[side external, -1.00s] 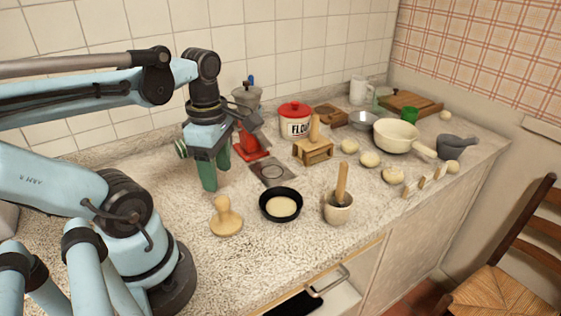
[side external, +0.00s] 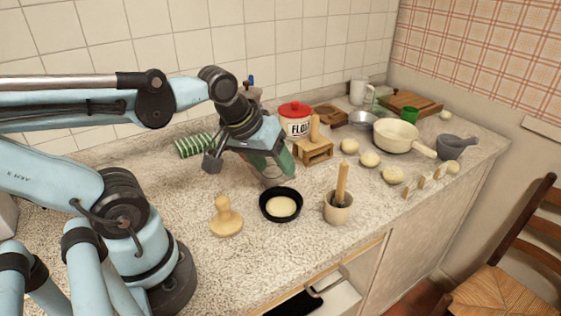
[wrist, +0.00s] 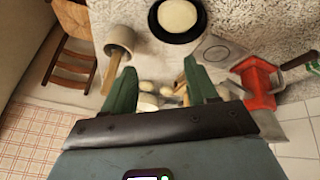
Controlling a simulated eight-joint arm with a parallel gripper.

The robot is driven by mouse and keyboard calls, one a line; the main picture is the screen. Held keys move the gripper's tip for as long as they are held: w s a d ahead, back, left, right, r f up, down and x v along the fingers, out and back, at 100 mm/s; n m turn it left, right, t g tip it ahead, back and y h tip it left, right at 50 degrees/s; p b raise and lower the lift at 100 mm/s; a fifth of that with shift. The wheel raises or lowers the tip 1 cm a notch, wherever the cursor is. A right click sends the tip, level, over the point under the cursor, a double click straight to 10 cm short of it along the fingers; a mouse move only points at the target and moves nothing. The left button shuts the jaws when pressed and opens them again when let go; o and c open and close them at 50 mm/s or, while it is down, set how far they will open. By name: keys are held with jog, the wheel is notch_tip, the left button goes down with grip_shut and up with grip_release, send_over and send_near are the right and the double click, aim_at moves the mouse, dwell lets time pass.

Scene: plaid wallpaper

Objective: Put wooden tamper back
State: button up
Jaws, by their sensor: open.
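A pale wooden tamper-like tool (side external: 226,218) with a round base and knob stands upright on the counter, left of the black pan (side external: 268,211). It does not show in the wrist view. A small wooden stand (side external: 313,152) with an upright wooden handle (side external: 314,128) stands behind the pan. My gripper (side external: 277,172) is above the counter behind the pan, left of the stand. In the wrist view my gripper (wrist: 159,68) has its green fingers spread and empty, with a wooden handle (wrist: 181,88) visible beyond them.
A cup (side external: 338,212) holding a wooden-handled tool stands right of the pan. The red grinder (wrist: 258,84) is near my gripper. The front-left counter is clear.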

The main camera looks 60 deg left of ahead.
jog(key=m, duration=0.2)
jog(key=w+d+m+t, duration=0.1)
jog(key=m, duration=0.1)
jog(key=w+d+m, duration=0.1)
jog(key=m, duration=0.1)
jog(key=shift+d+r+t, duration=0.1)
jog(key=shift+r+t, duration=0.05)
jog(key=shift+t, duration=0.15)
